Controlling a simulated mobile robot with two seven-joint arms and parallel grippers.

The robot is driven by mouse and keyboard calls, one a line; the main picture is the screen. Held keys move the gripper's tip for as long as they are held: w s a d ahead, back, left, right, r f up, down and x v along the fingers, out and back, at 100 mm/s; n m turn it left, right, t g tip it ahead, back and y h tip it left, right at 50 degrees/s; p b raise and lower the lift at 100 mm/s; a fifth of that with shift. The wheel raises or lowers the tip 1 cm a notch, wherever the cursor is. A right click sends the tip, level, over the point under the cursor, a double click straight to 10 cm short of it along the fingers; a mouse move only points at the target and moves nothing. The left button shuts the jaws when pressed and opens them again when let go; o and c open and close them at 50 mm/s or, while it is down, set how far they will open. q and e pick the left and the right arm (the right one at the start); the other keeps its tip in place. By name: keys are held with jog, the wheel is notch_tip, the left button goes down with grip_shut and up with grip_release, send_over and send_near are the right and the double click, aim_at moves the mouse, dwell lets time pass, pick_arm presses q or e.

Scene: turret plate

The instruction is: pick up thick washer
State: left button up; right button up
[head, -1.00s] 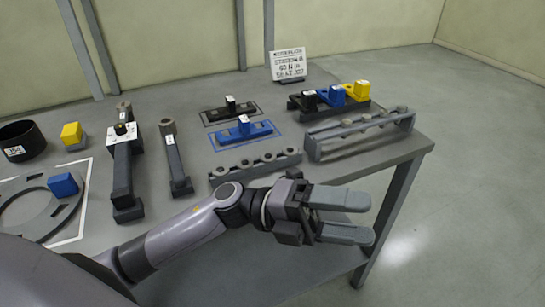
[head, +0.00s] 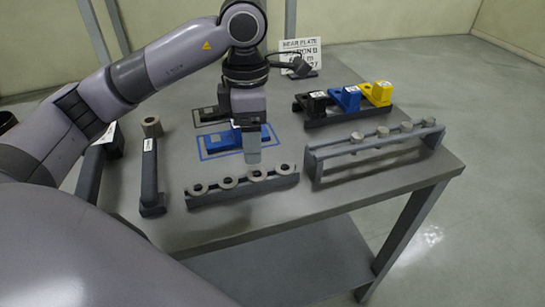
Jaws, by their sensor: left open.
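Several grey ring washers stand in a row on a low dark rack (head: 245,190) near the front of the table, including a left one (head: 191,189) and a right one (head: 289,168). I cannot tell their thicknesses apart. My left gripper (head: 252,158) points down just behind the rack's middle, in front of the blue plate, and is open and empty. Its fingers overlap in this view, so the gap between them is hidden. My right gripper is not in view.
A blue plate (head: 215,141) lies behind the gripper. A grey rail (head: 345,155) with several round pieces stands right. Black, blue (head: 347,97) and yellow blocks sit behind it. A dark post bar (head: 150,180) stands left. A sign (head: 297,48) is at the back.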

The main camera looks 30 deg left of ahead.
pick_arm(q)
jog(key=shift+w+a+f, duration=0.1)
jog(key=shift+w+a, duration=0.05)
jog(key=shift+w, duration=0.1)
jog(key=shift+f, duration=0.3)
jog(key=f, duration=0.1)
jog(key=f+p, duration=0.1)
jog(key=f, duration=0.1)
jog(key=d+f, duration=0.1)
jog(key=f, duration=0.1)
jog(key=shift+s+f, duration=0.2)
jog(key=shift+s, duration=0.15)
jog(key=shift+f, duration=0.35)
jog(key=shift+w+f, duration=0.1)
jog(key=shift+f, duration=0.15)
jog(key=c, duration=1.1)
